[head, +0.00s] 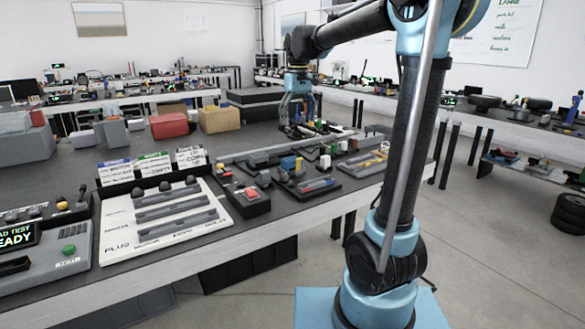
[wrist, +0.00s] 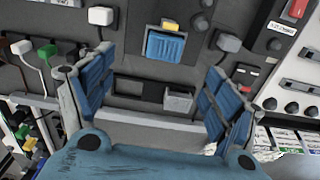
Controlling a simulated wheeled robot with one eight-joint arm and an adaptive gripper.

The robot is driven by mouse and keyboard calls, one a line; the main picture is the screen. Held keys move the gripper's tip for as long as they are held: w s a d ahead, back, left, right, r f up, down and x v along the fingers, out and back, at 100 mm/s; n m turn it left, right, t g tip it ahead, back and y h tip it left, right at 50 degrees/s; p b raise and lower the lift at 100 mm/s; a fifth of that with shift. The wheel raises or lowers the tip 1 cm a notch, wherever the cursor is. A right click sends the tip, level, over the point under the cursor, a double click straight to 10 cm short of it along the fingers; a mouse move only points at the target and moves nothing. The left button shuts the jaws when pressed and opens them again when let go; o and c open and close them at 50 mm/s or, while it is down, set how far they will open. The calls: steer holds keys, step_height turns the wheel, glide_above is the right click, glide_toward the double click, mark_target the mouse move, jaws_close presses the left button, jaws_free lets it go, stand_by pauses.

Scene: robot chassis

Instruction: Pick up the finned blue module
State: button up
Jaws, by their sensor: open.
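The finned blue module (wrist: 165,47) sits in a dark fixture on the bench, with a small yellow piece at its upper edge. In the wrist view it lies just beyond the fingertips, near the middle between them. In the head view it appears small and blue (head: 299,165) beside a yellow part. My gripper (wrist: 158,78) has its two blue padded fingers spread wide with nothing between them but bench fixtures. In the head view my gripper (head: 297,122) hangs over the far side of the bench, fingers down, apart from the module.
A grey block (wrist: 178,99) and a dark empty slot (wrist: 153,91) lie between the fingers. White and green plugs with cables (wrist: 46,51) are at the left. A panel with a red button (head: 252,193) and a white slotted board (head: 165,215) stand nearer on the bench.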

steer(key=w+a, duration=0.2)
glide_above(292, 159)
steer(key=f, duration=1.1)
steer(key=shift+w+f, duration=0.1)
steer(key=shift+w, duration=0.25)
steer(key=shift+s+f, duration=0.15)
steer(key=shift+f, duration=1.3)
steer(key=shift+s+f, duration=0.1)
steer(key=shift+f, duration=1.35)
steer(key=c, duration=1.3)
